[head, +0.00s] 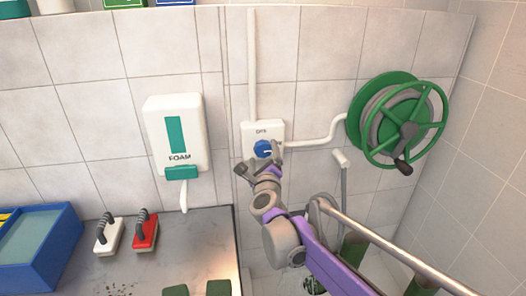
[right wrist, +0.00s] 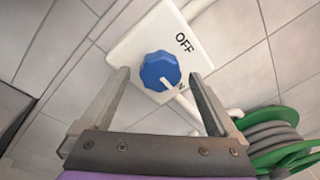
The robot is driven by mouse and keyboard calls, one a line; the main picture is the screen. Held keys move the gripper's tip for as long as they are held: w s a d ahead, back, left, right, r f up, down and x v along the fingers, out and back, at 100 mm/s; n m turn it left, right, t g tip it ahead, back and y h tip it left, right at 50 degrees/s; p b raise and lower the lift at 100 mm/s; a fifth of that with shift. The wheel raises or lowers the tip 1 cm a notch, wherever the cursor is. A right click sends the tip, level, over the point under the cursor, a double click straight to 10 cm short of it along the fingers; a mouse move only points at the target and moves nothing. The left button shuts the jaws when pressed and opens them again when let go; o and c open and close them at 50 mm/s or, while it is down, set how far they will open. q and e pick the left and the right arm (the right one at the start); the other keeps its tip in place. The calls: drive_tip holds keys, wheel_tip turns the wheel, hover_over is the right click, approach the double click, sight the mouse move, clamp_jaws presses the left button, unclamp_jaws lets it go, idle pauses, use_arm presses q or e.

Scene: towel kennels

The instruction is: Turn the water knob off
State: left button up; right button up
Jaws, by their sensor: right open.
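The blue water knob (head: 263,148) sits on a white wall plate (head: 249,131) marked OFF above it. In the right wrist view the blue knob (right wrist: 160,70) has a white pointer that points away from the OFF mark, toward a partly hidden label ending in N. My right gripper (head: 261,158) is in front of the plate, just below the knob in the head view. In the right wrist view my right gripper (right wrist: 160,76) is open, with one finger on each side of the knob and visible gaps. My left gripper is not in view.
A green hose reel (head: 396,122) is on the wall to the right, with a white pipe (head: 318,142) running to the plate. A foam dispenser (head: 174,132) hangs to the left. Below it a counter (head: 185,240) holds brushes (head: 145,231) and a blue bin (head: 66,241).

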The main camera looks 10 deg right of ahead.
drive_tip(key=shift+w+d, duration=0.15)
drive_tip(key=shift+w, duration=0.8)
drive_tip(key=shift+c, duration=0.2)
drive_tip(key=c, duration=1.3)
